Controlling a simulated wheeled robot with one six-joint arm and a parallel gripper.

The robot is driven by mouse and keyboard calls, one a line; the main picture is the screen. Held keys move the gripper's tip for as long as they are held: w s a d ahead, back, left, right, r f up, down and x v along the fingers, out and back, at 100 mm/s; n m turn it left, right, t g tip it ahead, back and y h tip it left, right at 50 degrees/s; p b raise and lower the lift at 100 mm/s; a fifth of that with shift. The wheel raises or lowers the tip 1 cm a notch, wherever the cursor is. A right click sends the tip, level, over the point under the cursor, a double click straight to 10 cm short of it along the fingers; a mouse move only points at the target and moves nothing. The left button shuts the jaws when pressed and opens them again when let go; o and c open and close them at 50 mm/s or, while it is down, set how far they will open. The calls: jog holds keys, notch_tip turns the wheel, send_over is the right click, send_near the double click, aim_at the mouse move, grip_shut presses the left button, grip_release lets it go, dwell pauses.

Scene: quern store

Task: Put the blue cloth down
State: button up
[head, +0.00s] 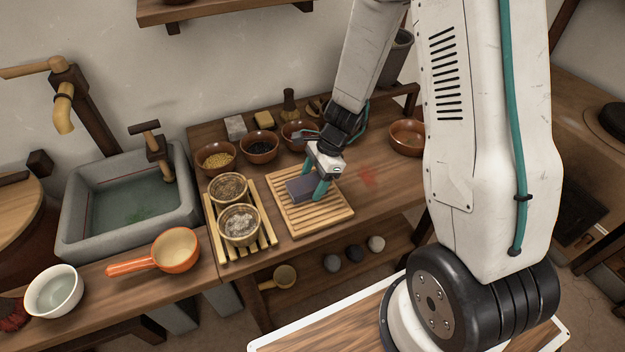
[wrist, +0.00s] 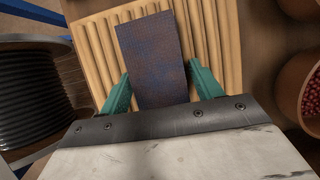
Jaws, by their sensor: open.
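The blue cloth (head: 299,189) is a dark blue folded rectangle lying on a slatted wooden rack (head: 331,216) on the counter. In the wrist view the cloth (wrist: 152,62) lies along the slats of the rack (wrist: 214,28). My gripper (head: 314,190) is low over the rack with its green fingers at the cloth. In the wrist view my gripper (wrist: 160,90) is open, with one finger on each side of the cloth's near part. The cloth's near end is hidden by my gripper's body. I cannot tell whether the fingers touch the cloth.
Left of the rack, a slatted stand (head: 258,248) holds two filled bowls. Several brown bowls (head: 259,147) line the back. A stone sink (head: 187,207) and an orange ladle (head: 175,252) are further left. A reddish stain (head: 368,176) marks the clear counter to the right.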

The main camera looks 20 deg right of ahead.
jog(key=v, duration=1.2)
jog(key=s+a+r+n+h, duration=0.2)
jog(key=s+a+r+n, duration=0.1)
jog(key=s+r+n, duration=0.85)
jog(key=s+r+n+h, duration=0.1)
jog(key=s+r+n, duration=0.2)
jog(key=s, duration=0.3)
jog(key=s+r+n+t+h, duration=0.1)
jog(key=s+r+n, duration=0.2)
jog(key=s, duration=0.3)
jog(key=shift+d+r+n+h, duration=0.3)
jog(key=shift+d+r+n, duration=0.1)
jog(key=shift+r, duration=0.4)
